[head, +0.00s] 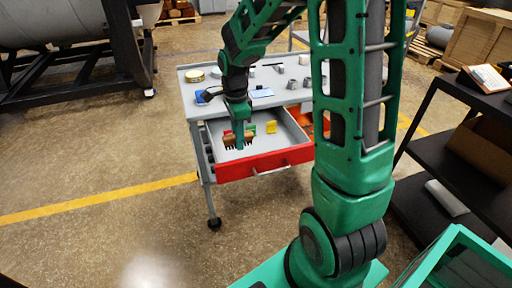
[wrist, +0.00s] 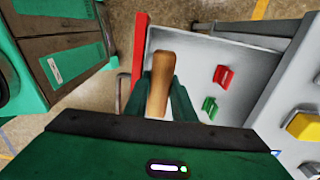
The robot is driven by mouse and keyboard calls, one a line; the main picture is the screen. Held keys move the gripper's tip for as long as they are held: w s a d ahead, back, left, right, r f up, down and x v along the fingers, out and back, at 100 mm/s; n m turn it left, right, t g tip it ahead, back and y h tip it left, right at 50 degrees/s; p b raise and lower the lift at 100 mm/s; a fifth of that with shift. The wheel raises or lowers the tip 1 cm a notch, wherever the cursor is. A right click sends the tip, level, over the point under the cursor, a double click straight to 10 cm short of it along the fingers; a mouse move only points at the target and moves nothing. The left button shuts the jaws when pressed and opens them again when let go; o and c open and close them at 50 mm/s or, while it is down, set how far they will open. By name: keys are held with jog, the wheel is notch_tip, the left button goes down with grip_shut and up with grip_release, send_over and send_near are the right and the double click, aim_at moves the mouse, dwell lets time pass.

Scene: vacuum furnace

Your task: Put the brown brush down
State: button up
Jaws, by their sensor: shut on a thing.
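The brown brush (head: 231,139) is in my gripper (head: 240,138), above the open drawer of the grey cart in the head view. Its dark bristles point down. In the wrist view the brush's wooden back (wrist: 160,82) lies between the two green fingers (wrist: 168,98), which are shut on it. The open drawer (wrist: 205,50) has a light grey floor and a red front (head: 262,164). I cannot tell how high the brush is above the drawer floor.
The cart top (head: 210,112) holds a round tin (head: 194,75), a blue item (head: 203,97) and grey metal parts. A dark shelf (head: 425,165) stands at the right.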

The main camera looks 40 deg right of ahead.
jog(key=d+f, duration=0.2)
jog(key=d, duration=0.1)
jog(key=w+d+f, duration=0.1)
jog(key=d, duration=0.2)
jog(key=d+f, duration=0.2)
jog(key=d, duration=0.2)
jog(key=shift+w+f, duration=0.3)
jog(key=shift+w, duration=0.1)
jog(key=shift+f, duration=2)
jog(key=shift+f, duration=0.1)
jog(key=o, duration=1)
